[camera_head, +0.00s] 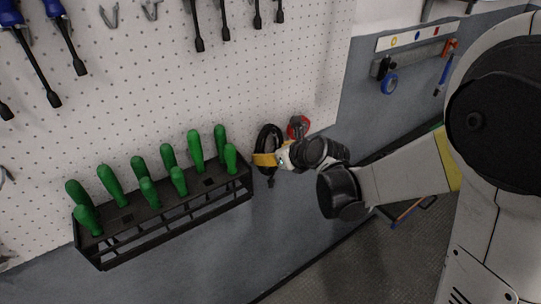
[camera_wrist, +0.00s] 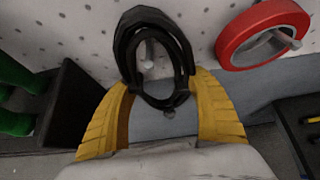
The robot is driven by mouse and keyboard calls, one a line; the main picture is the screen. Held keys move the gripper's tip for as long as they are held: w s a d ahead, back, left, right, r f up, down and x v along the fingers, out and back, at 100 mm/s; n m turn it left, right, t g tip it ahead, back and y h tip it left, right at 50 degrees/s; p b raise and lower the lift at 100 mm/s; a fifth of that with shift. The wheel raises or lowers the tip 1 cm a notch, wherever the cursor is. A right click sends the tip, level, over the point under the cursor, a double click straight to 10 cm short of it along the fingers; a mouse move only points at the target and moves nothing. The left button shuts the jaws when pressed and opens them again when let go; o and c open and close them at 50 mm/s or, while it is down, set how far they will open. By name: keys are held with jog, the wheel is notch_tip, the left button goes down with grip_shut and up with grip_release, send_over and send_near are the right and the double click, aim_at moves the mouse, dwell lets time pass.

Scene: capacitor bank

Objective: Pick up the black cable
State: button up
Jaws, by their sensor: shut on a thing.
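The black cable (camera_wrist: 186,52) is a coiled loop at the pegboard, upright in the wrist view and around a peg or hook that shows through its middle. It also shows in the head view (camera_head: 268,138), right of the screwdriver rack. My gripper (camera_wrist: 160,96) has yellow fingers, one on each side of the coil's lower part, shut on it. In the head view my gripper (camera_head: 268,160) reaches the coil from the right. Whether the coil still bears on the peg I cannot tell.
A red tape roll (camera_wrist: 262,34) hangs on a peg close to the right of the coil. A black rack (camera_head: 180,212) with several green-handled screwdrivers is on the left. More tools hang above on the pegboard (camera_head: 120,110). A blue tape roll (camera_head: 390,84) hangs farther right.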

aim_at(273, 134)
jog(key=shift+d+r, duration=0.1)
jog(key=shift+r, duration=0.05)
jog(key=shift+s+d+r, duration=0.1)
jog(key=shift+r, duration=0.1)
jog(key=r, duration=0.6)
jog(key=shift+s+d+r, duration=0.1)
jog(key=shift+s+r, duration=0.15)
jog(key=s+d, duration=1)
jog(key=s, duration=0.6)
jog(key=shift+d+b, duration=0.35)
jog(key=shift+w+f, duration=0.1)
